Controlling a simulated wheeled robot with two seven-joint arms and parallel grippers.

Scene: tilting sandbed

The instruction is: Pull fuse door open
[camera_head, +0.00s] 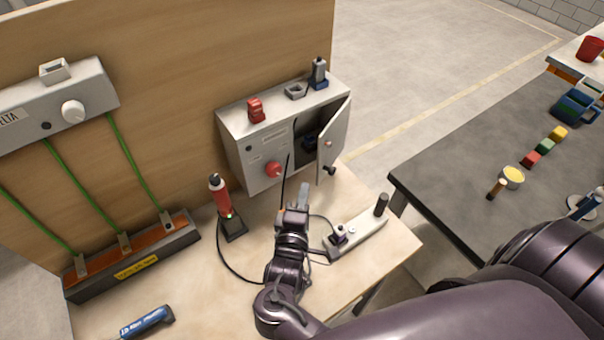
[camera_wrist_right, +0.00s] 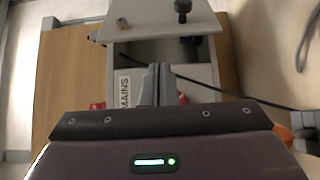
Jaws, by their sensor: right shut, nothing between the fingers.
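The fuse door (camera_head: 335,140) is the light grey door at the right end of the grey cabinet (camera_head: 262,161). It stands swung open, with a dark knob (camera_head: 329,170) low on its face and the dark compartment (camera_head: 308,137) showing beside it. In the right wrist view the door (camera_wrist_right: 150,24) and its dark knob (camera_wrist_right: 183,7) are at the top, beyond my fingers. My right gripper (camera_head: 304,188) is shut and empty in front of the cabinet, below and left of the knob, apart from the door. My left gripper is not in view.
A red knob (camera_head: 273,169) is on the cabinet front. A red cylindrical tool (camera_head: 221,196) stands in a holder to the left. A grey strip (camera_head: 358,238) with a dark post and cable lies right of my gripper. The dark table (camera_head: 450,165) is farther right.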

